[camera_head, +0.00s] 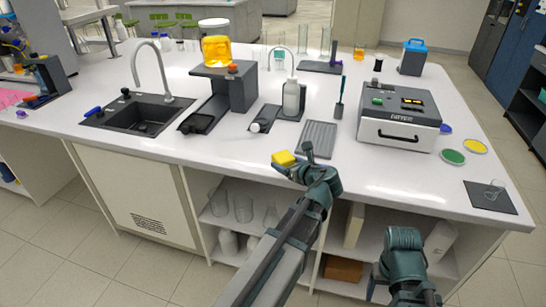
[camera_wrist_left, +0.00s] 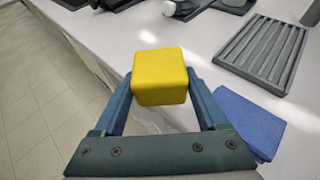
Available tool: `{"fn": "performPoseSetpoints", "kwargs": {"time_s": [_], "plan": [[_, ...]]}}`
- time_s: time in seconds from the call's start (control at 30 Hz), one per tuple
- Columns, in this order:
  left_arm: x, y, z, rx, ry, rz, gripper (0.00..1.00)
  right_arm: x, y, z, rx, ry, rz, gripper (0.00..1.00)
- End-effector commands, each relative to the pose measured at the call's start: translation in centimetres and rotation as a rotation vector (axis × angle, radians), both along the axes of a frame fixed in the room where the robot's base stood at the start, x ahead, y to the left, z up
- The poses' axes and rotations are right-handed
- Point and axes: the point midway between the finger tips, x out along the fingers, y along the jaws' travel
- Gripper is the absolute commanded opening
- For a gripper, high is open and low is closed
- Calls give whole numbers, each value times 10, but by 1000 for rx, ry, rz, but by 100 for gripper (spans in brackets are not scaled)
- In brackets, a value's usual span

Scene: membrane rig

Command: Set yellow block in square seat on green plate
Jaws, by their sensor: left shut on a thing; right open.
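The yellow block (camera_head: 284,158) is held just above the front edge of the white counter. My left gripper (camera_head: 291,160) is shut on it. In the left wrist view the block (camera_wrist_left: 160,76) sits between the two blue-grey fingers of the gripper (camera_wrist_left: 163,92). A round green plate (camera_head: 452,157) lies on the counter at the right, well apart from the block. I cannot make out a square seat on it. Part of my right arm shows at the bottom right of the head view, but its jaws do not show.
A ribbed grey tray (camera_head: 316,139) lies behind the left gripper. A blue flat-topped item (camera_wrist_left: 250,122) is beside the right finger in the wrist view. A grey machine (camera_head: 400,118) stands left of the green plate. A yellow disc (camera_head: 475,146) and dark mat (camera_head: 490,197) lie nearby.

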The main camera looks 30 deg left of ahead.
Motion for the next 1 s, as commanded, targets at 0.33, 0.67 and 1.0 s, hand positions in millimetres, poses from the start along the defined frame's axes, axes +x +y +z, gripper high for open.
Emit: {"fn": "performPoseSetpoints", "kwargs": {"time_s": [0.33,0.67,1.0], "plan": [[57,64,-9,0,1,2,7,0,0,-9,0,0,0,75],[67,78,-10,0,0,-1,7,0,0,-10,0,0,0,75],[76,88,-32,0,0,-2,7,0,0,-32,0,0,0,75]]}}
